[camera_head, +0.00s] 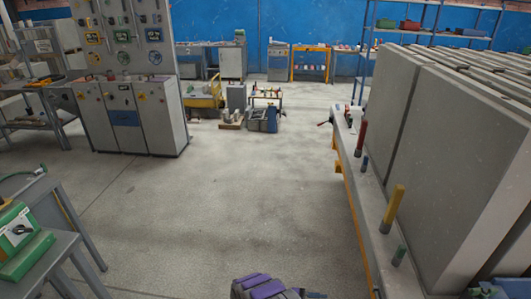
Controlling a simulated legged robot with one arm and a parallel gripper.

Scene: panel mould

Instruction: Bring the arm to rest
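A grey and purple part of my own arm, seemingly my gripper (265,288), shows at the bottom middle edge and is cut off by the frame. No fingers can be made out, so I cannot tell whether it is open or shut. The panel mould (405,140) stands on the right as a row of tall grey upright plates.
A grey table (62,244) with a green device (20,238) stands at the lower left. Grey cabinets (128,115) are at the upper left. Small carts and a toolbox (262,119) stand further back. The concrete floor (220,200) in the middle is clear.

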